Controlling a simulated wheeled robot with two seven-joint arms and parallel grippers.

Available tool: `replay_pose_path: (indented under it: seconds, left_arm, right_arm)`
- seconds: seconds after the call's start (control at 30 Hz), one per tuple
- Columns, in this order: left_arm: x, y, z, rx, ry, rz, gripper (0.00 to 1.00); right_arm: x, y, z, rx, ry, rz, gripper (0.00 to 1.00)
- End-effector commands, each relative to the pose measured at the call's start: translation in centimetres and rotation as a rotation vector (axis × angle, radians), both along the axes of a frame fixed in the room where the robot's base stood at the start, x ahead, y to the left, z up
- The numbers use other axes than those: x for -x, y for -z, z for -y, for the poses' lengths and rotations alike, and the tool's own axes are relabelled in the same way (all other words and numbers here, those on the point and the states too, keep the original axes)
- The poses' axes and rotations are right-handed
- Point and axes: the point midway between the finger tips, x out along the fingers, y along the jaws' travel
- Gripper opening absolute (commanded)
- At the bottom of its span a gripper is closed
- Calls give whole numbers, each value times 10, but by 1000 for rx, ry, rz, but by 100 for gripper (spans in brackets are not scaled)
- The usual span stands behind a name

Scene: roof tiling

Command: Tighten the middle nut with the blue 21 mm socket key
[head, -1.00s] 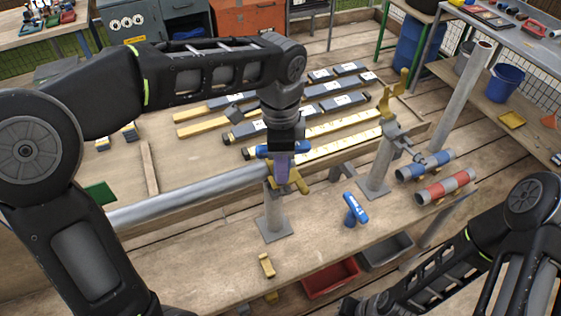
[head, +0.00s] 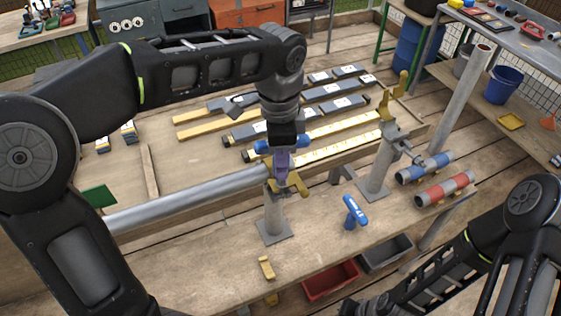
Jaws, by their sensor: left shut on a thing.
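My left gripper (head: 285,146) is shut on a blue T-handled key (head: 264,147), held with its crossbar level and its shaft pointing down. The key's lower end is at the yellow clamp (head: 299,190) on top of a grey post stand; whether it sits on a nut there, I cannot tell. A second blue T-handled key (head: 354,211) stands on the bench to the right. Size marks are too small to read on either key. The nuts cannot be made out. My right arm shows at the lower right; its gripper is out of the picture.
A grey pipe (head: 185,198) runs left from the clamp. A second post stand (head: 379,170) with a yellow clamp stands to the right. Blue (head: 425,167) and red (head: 446,189) cylinders lie at the right. A red bin (head: 331,279) and a grey bin (head: 386,254) are low in front.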

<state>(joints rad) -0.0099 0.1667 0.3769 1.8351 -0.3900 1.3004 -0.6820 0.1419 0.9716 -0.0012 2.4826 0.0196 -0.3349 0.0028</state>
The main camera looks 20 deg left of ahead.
Motion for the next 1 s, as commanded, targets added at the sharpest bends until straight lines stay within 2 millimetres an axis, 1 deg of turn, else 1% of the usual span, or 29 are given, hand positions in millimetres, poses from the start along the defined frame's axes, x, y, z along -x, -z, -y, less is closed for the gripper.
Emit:
replay_pose_path:
  seconds: [0.6, 0.77, 1.0]
  left_arm:
    - [0, -34, 1, 1, 2, 3, 0]
    - [0, -39, 1, 1, 2, 3, 0]
    - [0, -39, 1, 1, 1, 2, 0]
  right_arm:
    - [0, 0, 0, 0, 0, 0, 0]
    - [0, 0, 0, 0, 0, 0, 0]
    - [0, 0, 0, 0, 0, 0, 0]
